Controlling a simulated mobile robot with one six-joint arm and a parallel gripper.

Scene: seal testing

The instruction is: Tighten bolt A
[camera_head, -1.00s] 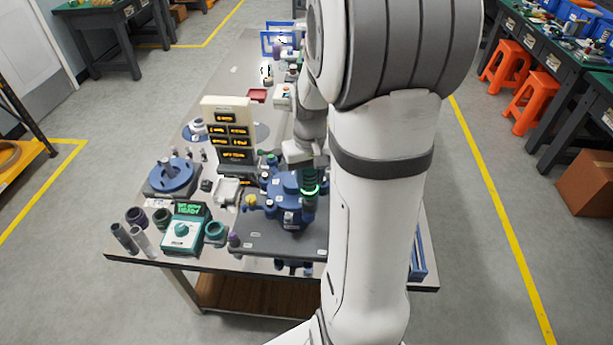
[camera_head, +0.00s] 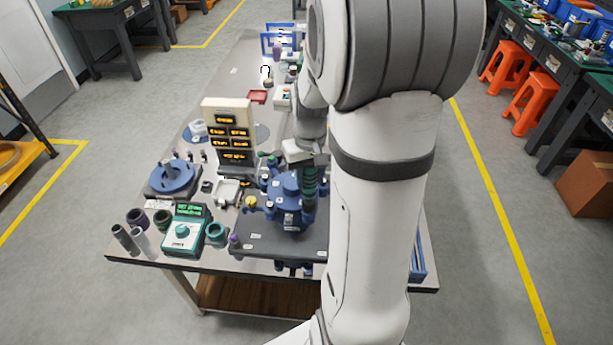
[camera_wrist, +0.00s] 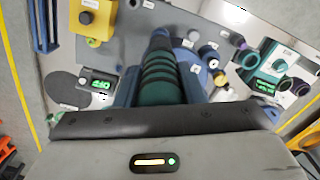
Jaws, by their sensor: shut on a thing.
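My gripper (camera_wrist: 160,88) is shut on a green ribbed tool (camera_wrist: 158,72). In the head view the tool (camera_head: 309,185) stands roughly upright over the right side of the blue round fixture (camera_head: 284,190), which has several bolt-like posts around it. The tool's lower end is at the fixture, but I cannot tell whether it touches a bolt. I cannot pick out bolt A; the tool and my arm hide part of the fixture. The fixture stands on a grey plate (camera_head: 268,240).
A teal tester with a green display (camera_head: 183,232) stands at the front left. Behind it are a blue disc fixture (camera_head: 172,176) and a cream panel with lit labels (camera_head: 228,130). Dark cups (camera_head: 136,217) line the left front edge.

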